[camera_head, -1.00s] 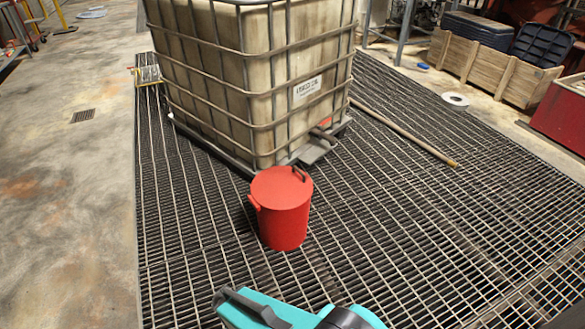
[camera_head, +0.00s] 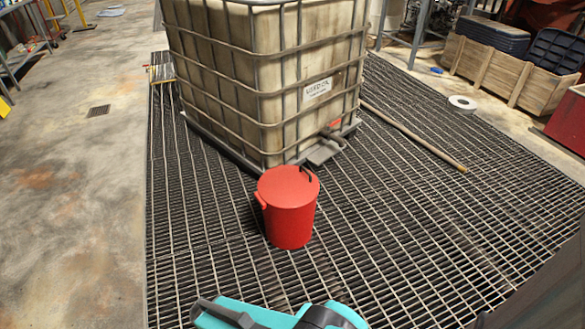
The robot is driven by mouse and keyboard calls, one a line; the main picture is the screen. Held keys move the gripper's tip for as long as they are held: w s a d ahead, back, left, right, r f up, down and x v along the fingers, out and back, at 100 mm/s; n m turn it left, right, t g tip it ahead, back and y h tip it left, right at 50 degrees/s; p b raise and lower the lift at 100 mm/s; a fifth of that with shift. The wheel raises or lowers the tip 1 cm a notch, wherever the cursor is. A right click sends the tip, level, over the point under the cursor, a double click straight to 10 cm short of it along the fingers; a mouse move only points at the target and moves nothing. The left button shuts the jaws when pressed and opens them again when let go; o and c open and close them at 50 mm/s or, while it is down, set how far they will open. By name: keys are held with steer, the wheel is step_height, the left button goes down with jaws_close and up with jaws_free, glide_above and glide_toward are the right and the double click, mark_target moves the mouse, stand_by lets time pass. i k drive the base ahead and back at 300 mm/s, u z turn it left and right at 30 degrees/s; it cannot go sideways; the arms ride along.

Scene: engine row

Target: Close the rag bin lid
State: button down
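The red rag bin (camera_head: 291,225) stands upright on the floor grating, just in front of a caged tank. Its red lid (camera_head: 288,186) lies over the top and looks shut. A dark handle or bracket shows at the lid's right back edge, and a small red tab sticks out at the bin's left. Part of my teal and dark arm shows at the bottom edge, apart from the bin. My gripper's fingertips cannot be made out.
The caged tank (camera_head: 245,90) stands right behind the bin. A long pole (camera_head: 415,137) lies on the grating (camera_head: 400,230) to the right. A wooden crate (camera_head: 500,75) is at the back right. The grating around the bin's front and sides is clear.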

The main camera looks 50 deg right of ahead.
mark_target(283, 186)
steer(key=i, duration=1)
steer(key=u, duration=0.05)
